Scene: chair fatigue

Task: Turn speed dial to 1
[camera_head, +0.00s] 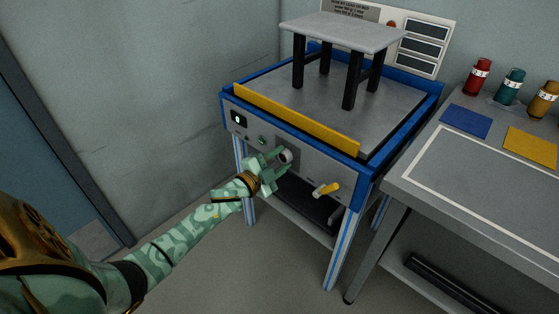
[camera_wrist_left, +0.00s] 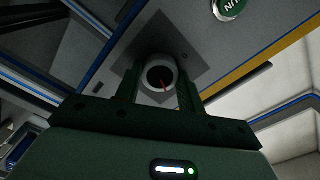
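The speed dial (camera_head: 286,156) is a pale round knob on a dark square plate on the front panel of the blue-framed test machine (camera_head: 310,166). A small display (camera_head: 238,119) on the panel seems to read 0. My right gripper is not in view.
A green button (camera_head: 262,141) is left of the dial; a yellow-handled lever (camera_head: 327,189) is to its right. A small stool (camera_head: 340,35) stands on the machine, behind a yellow bar (camera_head: 295,117). A grey table (camera_head: 470,215) stands at right.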

